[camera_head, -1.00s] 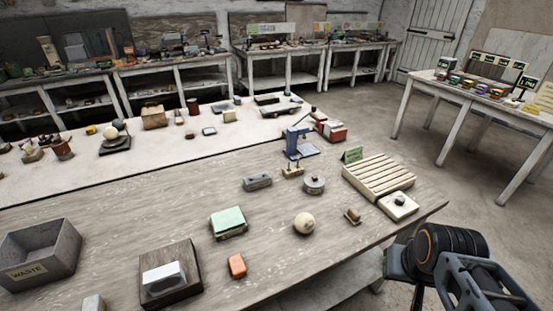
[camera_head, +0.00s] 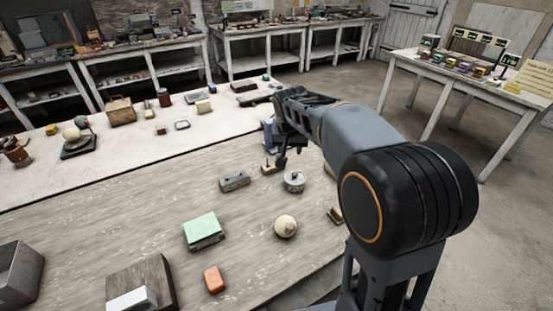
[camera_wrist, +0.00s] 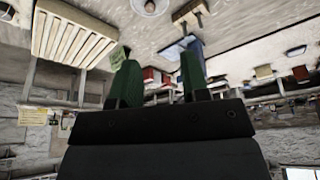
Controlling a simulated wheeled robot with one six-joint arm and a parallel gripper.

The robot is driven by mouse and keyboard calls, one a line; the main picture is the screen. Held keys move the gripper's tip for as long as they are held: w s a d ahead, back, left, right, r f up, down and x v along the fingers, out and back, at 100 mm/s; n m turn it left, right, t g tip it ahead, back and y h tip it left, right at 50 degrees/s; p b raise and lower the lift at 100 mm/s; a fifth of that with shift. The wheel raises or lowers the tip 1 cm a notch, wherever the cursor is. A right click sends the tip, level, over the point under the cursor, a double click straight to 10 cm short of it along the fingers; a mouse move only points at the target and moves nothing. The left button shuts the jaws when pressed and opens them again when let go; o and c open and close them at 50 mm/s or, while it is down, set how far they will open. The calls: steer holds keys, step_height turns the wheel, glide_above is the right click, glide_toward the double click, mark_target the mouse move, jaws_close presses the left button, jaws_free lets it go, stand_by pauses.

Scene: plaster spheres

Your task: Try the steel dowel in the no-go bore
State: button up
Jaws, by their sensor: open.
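A grey metal block (camera_head: 234,181) with small dark marks on top, possibly bores, lies on the near bench; I cannot tell which mark is the no-go bore. A small wooden stand with upright pegs (camera_head: 268,168) is just right of it and also shows in the wrist view (camera_wrist: 190,12). I cannot make out whether one peg is the steel dowel. My gripper (camera_head: 282,158) hangs near the stand, partly hidden by my arm. In the wrist view my gripper (camera_wrist: 160,82) has its two green fingers apart, with nothing held between them.
A round grey lidded piece (camera_head: 293,181), a pale sphere (camera_head: 285,226), a green-topped block (camera_head: 204,231) and an orange block (camera_head: 214,279) lie nearby. Bare bench lies left of the grey block.

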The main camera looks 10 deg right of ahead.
steer(key=m, duration=0.2)
glide_toward(277, 154)
steer(key=shift+h, duration=0.4)
steer(key=x, duration=0.1)
steer(key=p+x, duration=0.1)
steer(key=x, duration=0.1)
steer(key=p+x, duration=0.1)
steer(key=shift+w+a+f, duration=0.15)
steer(key=shift+a+f, duration=0.1)
steer(key=shift+f, duration=0.15)
steer(key=shift+p+x, duration=1)
steer(key=shift+x, duration=2.1)
jaws_close()
